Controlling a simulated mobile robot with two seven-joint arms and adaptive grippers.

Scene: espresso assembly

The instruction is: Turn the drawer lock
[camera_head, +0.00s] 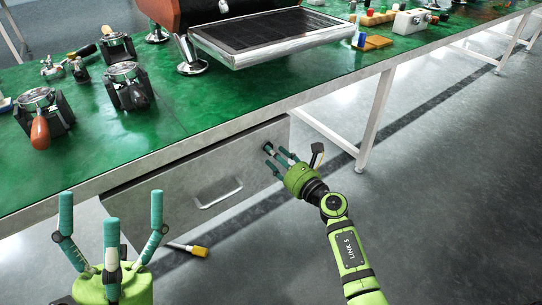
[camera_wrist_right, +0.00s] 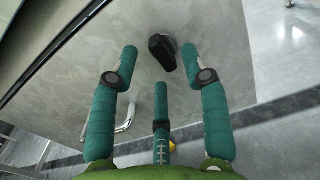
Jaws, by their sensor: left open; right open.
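The grey drawer (camera_head: 165,180) hangs under the green table, shut as far as I can see. Its lock (camera_head: 267,147) is near the right end of the front. In the right wrist view the lock (camera_wrist_right: 163,51) shows a black turning piece on a round metal base. My right gripper (camera_head: 275,157) is open, with its fingers pointing at the drawer front around the lock. In the wrist view the black piece lies between and just beyond the two upper fingertips, with a gap on each side. My left gripper (camera_head: 112,205) is open and empty at the lower left.
A drawer handle (camera_head: 218,193) is left of the lock. A yellow-ended tool (camera_head: 198,250) shows low beneath the drawer. A table leg (camera_head: 375,115) stands right of the drawer. Portafilters (camera_head: 127,87) and an espresso machine (camera_head: 270,35) stand on the table.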

